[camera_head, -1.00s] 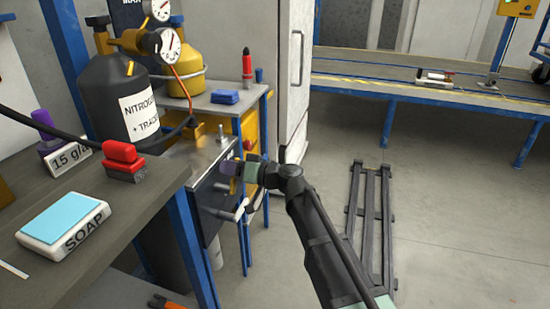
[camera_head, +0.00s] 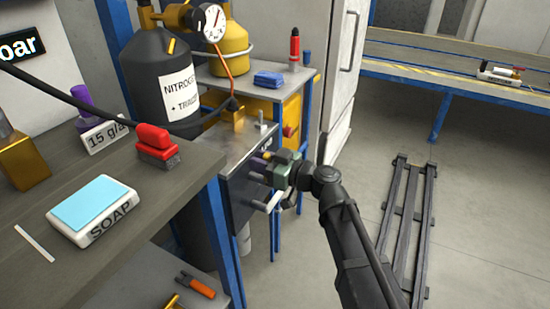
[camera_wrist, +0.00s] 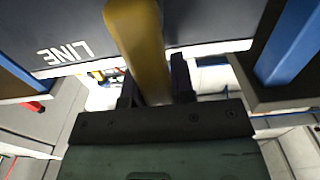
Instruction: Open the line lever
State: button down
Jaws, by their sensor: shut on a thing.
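The line lever is a yellow bar (camera_wrist: 140,45) beside the white word LINE on a dark panel in the wrist view. My gripper (camera_wrist: 156,90) is shut on it, one dark finger on each side. In the head view my gripper (camera_head: 274,172) is at the right face of the dark panel (camera_head: 236,190).
A white handle (camera_head: 270,201) sticks out of the panel just below my gripper. A blue-legged side table (camera_head: 222,84) stands behind.

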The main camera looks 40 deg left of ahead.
dwell(0.3)
jog(key=c, duration=1)
grip_release()
jog(key=shift+o, duration=0.2)
jog(key=shift+d, duration=0.15)
jog(key=v, duration=1)
jog(key=shift+d, duration=0.3)
